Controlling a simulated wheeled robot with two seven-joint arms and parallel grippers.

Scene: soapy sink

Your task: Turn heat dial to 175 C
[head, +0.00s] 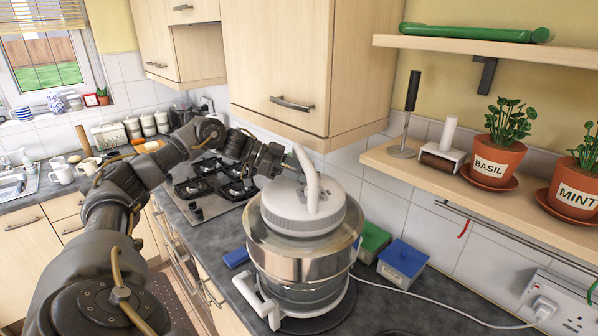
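A large silver appliance (302,262) with a white lid (300,207) and a tall curved white handle stands on the dark worktop. Another white handle (258,297) sticks out at its lower left. I cannot make out a heat dial or any temperature marks on it; the far side is hidden. My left arm comes in from the left, and my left gripper (272,158) is beyond the lid, at its upper left. It is small and dark, and its fingers cannot be told apart. My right gripper is not in view.
A gas hob (213,186) lies behind the appliance on the left. Blue (402,262) and green (373,240) boxes stand to its right, with a white cable (437,307) running to a wall socket. A shelf with potted basil (498,150) and mint overhangs the right side.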

